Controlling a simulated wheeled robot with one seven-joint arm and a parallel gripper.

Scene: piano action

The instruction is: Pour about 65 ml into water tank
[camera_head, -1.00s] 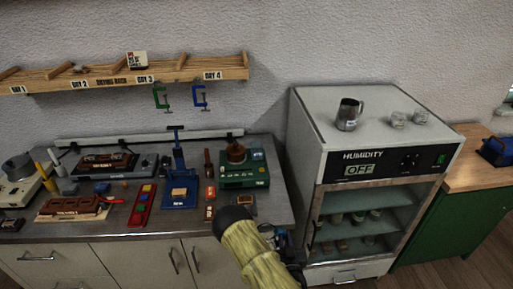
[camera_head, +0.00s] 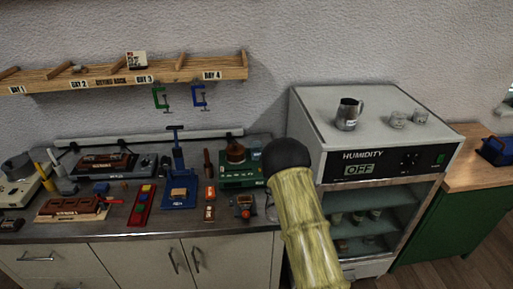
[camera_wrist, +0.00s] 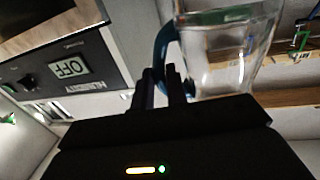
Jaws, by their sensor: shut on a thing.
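In the wrist view my gripper (camera_wrist: 163,84) is shut on the blue handle of a clear glass jug (camera_wrist: 222,50). I cannot pick out a water tank for certain.
A metal pitcher (camera_head: 348,114) and two small glasses (camera_head: 398,119) stand on the cabinet top. The workbench (camera_head: 110,222) at left is crowded with tools and devices. A wooden shelf (camera_head: 110,78) with clamps hangs above it.

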